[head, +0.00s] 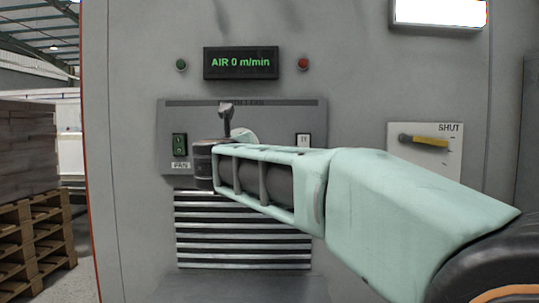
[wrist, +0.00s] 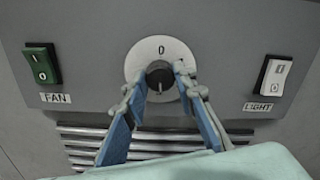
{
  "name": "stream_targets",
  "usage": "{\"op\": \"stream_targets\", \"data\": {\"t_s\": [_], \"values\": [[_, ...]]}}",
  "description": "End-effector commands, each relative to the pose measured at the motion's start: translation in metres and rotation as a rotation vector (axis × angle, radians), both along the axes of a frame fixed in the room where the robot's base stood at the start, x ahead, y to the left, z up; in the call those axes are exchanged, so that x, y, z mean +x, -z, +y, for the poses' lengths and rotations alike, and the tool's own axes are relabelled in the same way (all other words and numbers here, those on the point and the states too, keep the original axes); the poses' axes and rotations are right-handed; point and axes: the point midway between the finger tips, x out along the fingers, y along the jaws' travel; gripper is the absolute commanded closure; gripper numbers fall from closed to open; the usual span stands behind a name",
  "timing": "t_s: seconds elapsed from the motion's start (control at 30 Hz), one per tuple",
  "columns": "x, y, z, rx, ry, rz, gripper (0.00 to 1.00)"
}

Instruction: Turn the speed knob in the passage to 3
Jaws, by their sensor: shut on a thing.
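The dark round knob (wrist: 160,71) sits in the middle of a white dial plate (wrist: 136,58) with a "0" at its top. My gripper (wrist: 160,79) has its two blue fingers on either side of the knob, shut on it. I cannot clearly read where the knob points; the lower part of the dial is partly covered by the fingers. In the head view, my gripper (head: 226,110) reaches the control panel and hides the knob; only part of the dial plate (head: 244,134) shows. The display (head: 240,62) reads "AIR 0 m/min".
A green FAN switch (wrist: 42,65) is left of the dial and a white LIGHT switch (wrist: 275,76) right of it. Slatted vents (head: 243,240) lie below. A yellow lever (head: 422,141) by "SHUT" is farther right. Stacked pallets (head: 35,230) stand at left.

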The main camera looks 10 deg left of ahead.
Motion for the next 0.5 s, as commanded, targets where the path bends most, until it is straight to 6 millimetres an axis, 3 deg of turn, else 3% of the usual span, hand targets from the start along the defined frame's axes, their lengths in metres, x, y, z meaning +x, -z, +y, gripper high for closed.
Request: {"op": "stream_targets", "data": {"t_s": [0.5], "values": [[0.0004, 0.0009, -0.0002, 0.109, 0.001, 0.028, 0.99]]}}
